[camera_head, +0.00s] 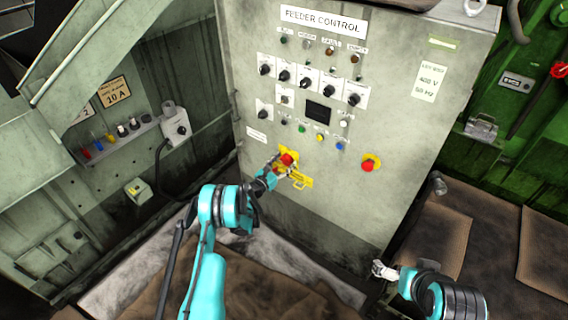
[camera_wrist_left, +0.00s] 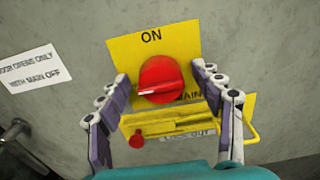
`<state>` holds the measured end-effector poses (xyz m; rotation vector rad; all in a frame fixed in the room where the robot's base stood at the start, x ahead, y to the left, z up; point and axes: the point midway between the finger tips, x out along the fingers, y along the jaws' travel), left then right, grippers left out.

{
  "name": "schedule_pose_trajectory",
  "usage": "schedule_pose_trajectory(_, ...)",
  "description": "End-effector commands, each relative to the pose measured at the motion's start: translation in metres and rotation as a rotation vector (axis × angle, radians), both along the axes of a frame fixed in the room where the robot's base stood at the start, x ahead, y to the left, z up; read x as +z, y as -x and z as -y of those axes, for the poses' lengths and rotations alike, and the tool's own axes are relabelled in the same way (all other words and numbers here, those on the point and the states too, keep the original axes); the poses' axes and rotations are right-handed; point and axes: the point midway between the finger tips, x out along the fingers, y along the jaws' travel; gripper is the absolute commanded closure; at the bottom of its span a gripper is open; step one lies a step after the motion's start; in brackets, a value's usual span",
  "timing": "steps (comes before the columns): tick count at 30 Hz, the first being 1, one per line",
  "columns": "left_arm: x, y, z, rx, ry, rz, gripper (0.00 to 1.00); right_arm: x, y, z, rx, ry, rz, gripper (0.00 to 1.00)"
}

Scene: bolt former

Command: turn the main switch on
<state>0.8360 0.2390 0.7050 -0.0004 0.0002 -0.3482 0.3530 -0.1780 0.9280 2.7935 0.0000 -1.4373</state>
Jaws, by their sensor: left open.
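The main switch is a red round knob (camera_wrist_left: 160,80) on a yellow plate (camera_wrist_left: 180,40) marked ON at the top. In the left wrist view its light pointer lies roughly level, pointing left. In the head view the knob (camera_head: 288,159) sits low on the feeder control cabinet. My left gripper (camera_wrist_left: 165,88) is open, with one finger on each side of the knob; I cannot tell whether they touch it. It also shows in the head view (camera_head: 280,166), in front of the plate. My right gripper (camera_head: 384,270) is at the lower right, away from the cabinet's switches, its jaws unclear.
Below the knob are a yellow lock-out bar (camera_wrist_left: 165,122), a small red knob (camera_wrist_left: 137,140) and a yellow loop (camera_wrist_left: 250,128). A red emergency button (camera_head: 368,166) sits to the right. Rows of black selector knobs (camera_head: 306,84) are above. A socket box (camera_head: 176,128) is at left.

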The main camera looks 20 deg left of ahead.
Motion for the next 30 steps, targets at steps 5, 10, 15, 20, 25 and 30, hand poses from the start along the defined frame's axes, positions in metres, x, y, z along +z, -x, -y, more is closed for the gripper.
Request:
schedule_pose_trajectory(5,0.0004,0.0002,-0.0002,0.0,0.0,0.0,0.39,0.0004,-0.0001,0.0,0.0,0.0,0.0,0.0)
schedule_pose_trajectory(10,0.0004,0.0002,-0.0002,0.0,0.0,0.0,0.83,0.0004,-0.0001,0.0,0.0,0.0,0.0,0.0)
schedule_pose_trajectory(15,0.0004,0.0002,-0.0002,0.0,-0.002,0.001,0.83,0.0004,-0.0001,0.0,0.0,0.0,0.0,0.0)
schedule_pose_trajectory(20,0.0004,0.0003,-0.0001,0.0,-0.022,0.008,0.83,0.0004,0.0,0.0,0.0,0.0,0.0,0.0)
schedule_pose_trajectory(25,0.0004,0.0005,0.0004,0.0,-0.088,0.032,0.83,0.0004,0.0,0.0,0.0,0.0,0.0,0.0)
schedule_pose_trajectory(30,0.0003,0.0007,0.001,0.0,-0.204,0.074,0.83,0.0004,0.0,0.0,0.0,0.0,0.0,0.0)
